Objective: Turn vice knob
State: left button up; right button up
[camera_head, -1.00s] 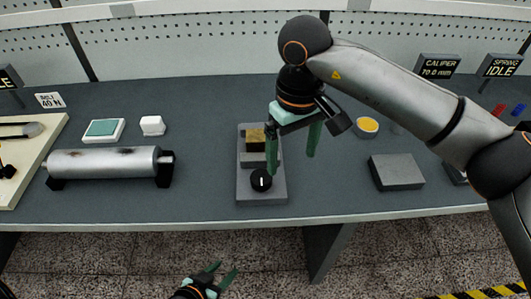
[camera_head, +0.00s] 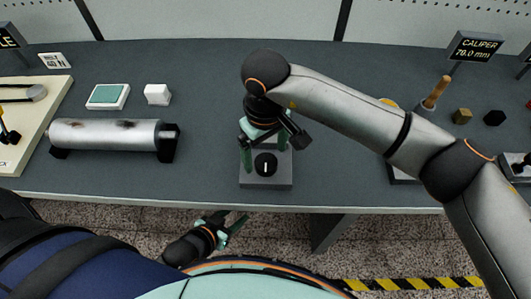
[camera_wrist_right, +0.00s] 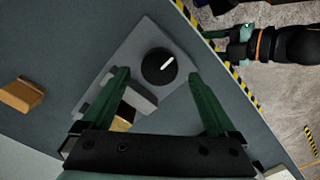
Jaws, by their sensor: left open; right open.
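The vice (camera_head: 253,182) is a grey plate near the table's front edge with a round black knob (camera_head: 265,164) marked by a white line. In the right wrist view the knob (camera_wrist_right: 159,66) lies ahead between the fingertips, its line slanting. My right gripper (camera_head: 265,160) is open above the vice, its green fingers on either side of the knob; contact cannot be told. The vice's grey jaw and brass-coloured block (camera_wrist_right: 122,118) show beneath the right gripper in the wrist view; the arm mostly hides them in the head view. My left gripper (camera_head: 233,228) is open and empty, below the table's front edge.
A metal roller (camera_head: 105,135) lies on black supports at left, with a teal-topped box (camera_head: 108,96) and a white block (camera_head: 158,94) behind it. A wooden-handled tool (camera_head: 436,92) and small blocks are at right. The table between roller and vice is clear.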

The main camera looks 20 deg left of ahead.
aim_at(266, 164)
jog(key=shift+f, duration=1.35)
jog(key=shift+c, duration=0.4)
